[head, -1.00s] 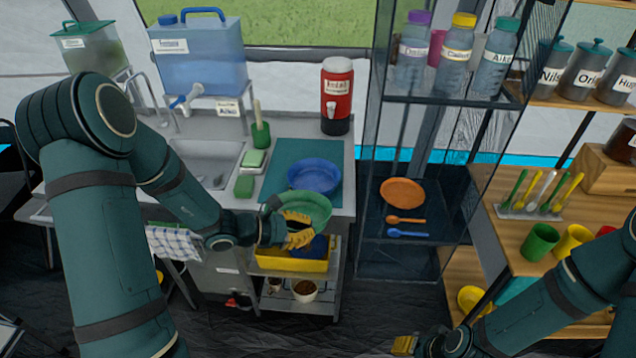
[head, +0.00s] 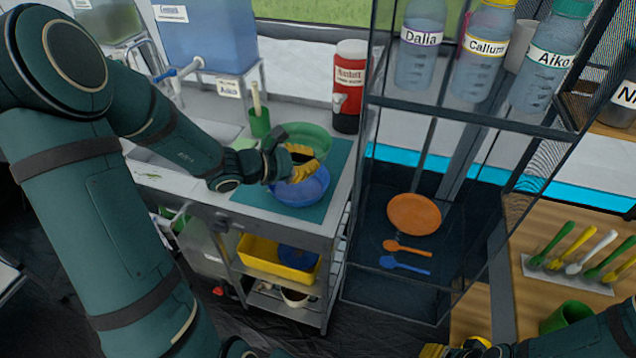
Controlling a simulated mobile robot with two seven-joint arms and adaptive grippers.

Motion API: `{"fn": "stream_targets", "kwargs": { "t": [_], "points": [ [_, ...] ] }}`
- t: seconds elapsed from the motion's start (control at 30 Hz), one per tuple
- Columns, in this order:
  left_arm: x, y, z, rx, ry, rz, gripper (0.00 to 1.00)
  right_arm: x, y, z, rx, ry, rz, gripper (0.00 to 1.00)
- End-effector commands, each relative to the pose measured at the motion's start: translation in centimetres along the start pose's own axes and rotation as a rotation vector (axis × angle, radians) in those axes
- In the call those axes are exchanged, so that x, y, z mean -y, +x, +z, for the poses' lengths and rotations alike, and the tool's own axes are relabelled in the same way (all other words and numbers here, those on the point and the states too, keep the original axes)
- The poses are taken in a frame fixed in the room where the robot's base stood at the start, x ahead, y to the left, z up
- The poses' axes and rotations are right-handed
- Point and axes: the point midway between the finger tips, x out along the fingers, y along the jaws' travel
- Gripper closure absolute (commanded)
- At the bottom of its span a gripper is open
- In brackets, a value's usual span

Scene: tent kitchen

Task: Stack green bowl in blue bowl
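The blue bowl (head: 302,190) sits upright on a teal mat (head: 341,160) on the counter. My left gripper (head: 304,163) is shut on the near rim of the green bowl (head: 312,140). The green bowl appears roughly upright, above the blue bowl and towards its back, and overlaps it in the picture. I cannot tell whether the bowls touch. The gripper fingers hide part of both rims. My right gripper (head: 455,350) shows only partly at the bottom edge, away from the bowls; its opening is not clear.
A red drink dispenser (head: 348,85) and a green cup with a brush (head: 259,122) stand behind the bowls. A glass-sided shelf (head: 385,190) with an orange plate (head: 414,214) is to the right. A yellow tub (head: 262,262) sits below the counter.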

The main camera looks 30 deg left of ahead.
Motion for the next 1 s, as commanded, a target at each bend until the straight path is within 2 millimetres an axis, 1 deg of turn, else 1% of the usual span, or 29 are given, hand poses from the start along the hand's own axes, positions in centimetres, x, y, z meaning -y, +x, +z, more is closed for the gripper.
{"fn": "stream_targets", "kwargs": {
  "t": [0.17, 0.3, 0.43, 0.67, 0.9, 1.0],
  "points": [
    [-0.2, -0.2, -0.7, -0.005, 0.0, 0.016, 1.0, -0.2, 0.5, 0.1, 0.002, -0.001, 0.0, 0.53],
    [0.6, 0.6, -3.0, -0.007, -0.004, 0.017, 1.0, -0.5, 1.3, 0.1, -0.001, -0.002, 0.0, 0.53],
    [1.3, 1.3, -4.8, -0.006, -0.003, 0.017, 1.0, -0.7, 1.9, 0.0, -0.004, -0.002, 0.0, 0.53],
    [1.8, 1.8, -6.2, -0.005, 0.001, 0.017, 1.0, -0.8, 2.2, -0.1, -0.007, -0.002, 0.0, 0.53],
    [2.8, 2.8, -8.9, -0.005, 0.0, 0.016, 1.0, -1.2, 3.1, -0.2, -0.012, -0.003, 0.0, 0.53],
    [2.9, 2.9, -9.0, -0.005, 0.002, 0.017, 1.0, -1.1, 3.1, -0.2, -0.012, -0.003, 0.0, 0.53]
  ]
}}
